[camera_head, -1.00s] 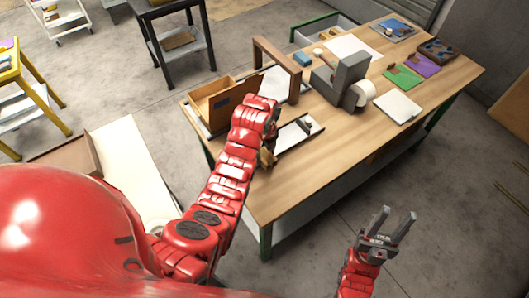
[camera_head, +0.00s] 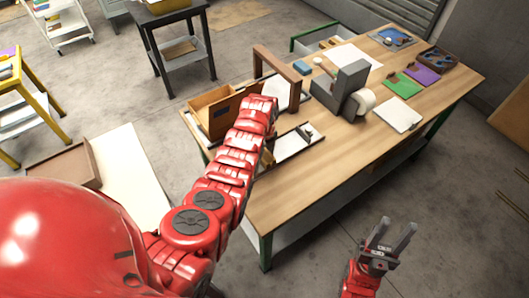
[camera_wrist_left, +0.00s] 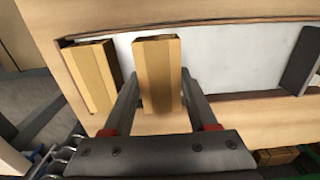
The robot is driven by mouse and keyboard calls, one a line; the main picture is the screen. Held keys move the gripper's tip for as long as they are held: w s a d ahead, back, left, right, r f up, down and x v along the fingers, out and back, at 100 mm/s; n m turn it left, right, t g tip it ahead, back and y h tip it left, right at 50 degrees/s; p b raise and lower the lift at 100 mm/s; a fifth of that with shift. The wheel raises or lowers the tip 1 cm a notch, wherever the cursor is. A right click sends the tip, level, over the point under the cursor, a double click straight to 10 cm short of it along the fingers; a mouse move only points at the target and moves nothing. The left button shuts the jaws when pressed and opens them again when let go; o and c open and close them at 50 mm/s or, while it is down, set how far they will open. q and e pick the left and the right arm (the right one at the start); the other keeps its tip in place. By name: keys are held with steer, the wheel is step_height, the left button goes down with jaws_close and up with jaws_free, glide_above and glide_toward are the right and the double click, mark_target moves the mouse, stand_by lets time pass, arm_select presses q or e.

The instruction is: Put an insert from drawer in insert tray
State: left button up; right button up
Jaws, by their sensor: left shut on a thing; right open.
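In the left wrist view, my left gripper (camera_wrist_left: 160,100) is shut on a tan, block-shaped insert (camera_wrist_left: 158,60). A second, similar insert (camera_wrist_left: 92,75) stands close by on the left. Both are at a shallow wooden-rimmed tray with a white floor (camera_wrist_left: 235,58); I cannot tell whether the held insert touches the floor. This appears to be the insert tray (camera_head: 289,146) on the near-left part of the table in the head view, where my left gripper is mostly hidden by its arm. My right gripper (camera_head: 391,236) is open and empty, off the table's front edge.
A grey piece (camera_wrist_left: 302,60) sits at the tray's right end. More tan blocks (camera_wrist_left: 275,156) show below the tray's edge. A wooden box (camera_head: 208,104) and wooden arch (camera_head: 285,64) stand behind, with a grey machine (camera_head: 342,90) to the right. The table's front right is clear.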

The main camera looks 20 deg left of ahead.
arm_select(q)
steer(key=shift+f, duration=0.2)
steer(key=shift+f, duration=0.1)
steer(key=o, duration=1.3)
